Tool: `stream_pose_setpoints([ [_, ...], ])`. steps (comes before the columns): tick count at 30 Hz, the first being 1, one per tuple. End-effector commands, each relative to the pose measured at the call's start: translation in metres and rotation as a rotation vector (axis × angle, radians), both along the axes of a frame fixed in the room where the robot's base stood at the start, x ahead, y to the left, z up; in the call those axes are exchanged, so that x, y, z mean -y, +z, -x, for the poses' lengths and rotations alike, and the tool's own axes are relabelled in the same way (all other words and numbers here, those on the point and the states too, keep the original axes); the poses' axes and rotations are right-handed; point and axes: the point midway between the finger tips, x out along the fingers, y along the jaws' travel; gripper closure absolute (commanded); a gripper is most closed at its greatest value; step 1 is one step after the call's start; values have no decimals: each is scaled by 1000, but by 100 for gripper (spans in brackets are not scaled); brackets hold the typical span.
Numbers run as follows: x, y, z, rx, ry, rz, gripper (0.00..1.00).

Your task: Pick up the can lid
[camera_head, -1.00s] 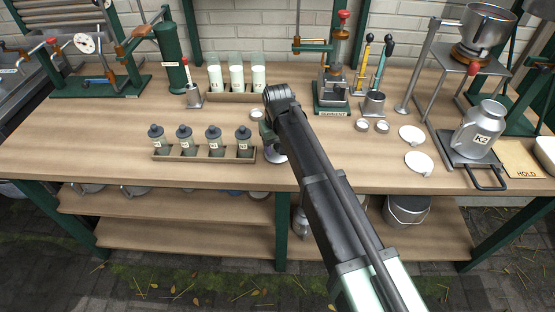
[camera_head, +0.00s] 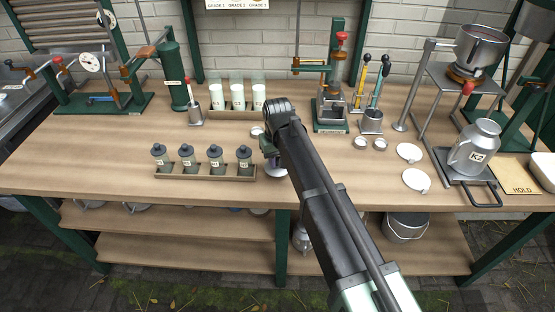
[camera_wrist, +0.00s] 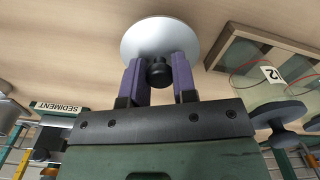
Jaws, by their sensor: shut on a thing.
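The can lid is a round silver disc with a dark knob. In the wrist view the lid (camera_wrist: 160,36) fills the top middle, and the two purple fingers of my gripper (camera_wrist: 159,75) stand on either side of its knob. My gripper is shut on the knob. In the head view the lid (camera_head: 278,175) shows partly below my gripper (camera_head: 271,157), close to the bench front, with my arm covering its right side. I cannot tell whether the lid touches the bench. A metal can marked K2 (camera_head: 477,148) stands at the right.
A wooden rack (camera_head: 205,172) of several grey-topped bottles lies just left of my gripper. Two pale discs (camera_head: 409,152) and two small round tins (camera_head: 360,143) lie to the right. A press (camera_head: 332,105) stands behind. A HOLD board (camera_head: 518,178) lies at far right.

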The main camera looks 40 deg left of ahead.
Motion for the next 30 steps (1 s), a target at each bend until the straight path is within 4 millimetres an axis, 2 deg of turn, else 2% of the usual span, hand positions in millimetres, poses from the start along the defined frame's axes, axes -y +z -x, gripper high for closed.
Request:
stream_pose_setpoints([
  [1,0,19,0,0,0,0,97],
  [5,0,59,0,0,0,0,97],
  [9,0,114,0,0,0,0,97],
  [12,0,147,0,0,0,0,97],
  [15,0,169,0,0,0,0,97],
  [18,0,180,0,0,0,0,97],
  [24,0,182,0,0,0,0,97],
  [30,-5,193,-6,0,-2,0,97],
])
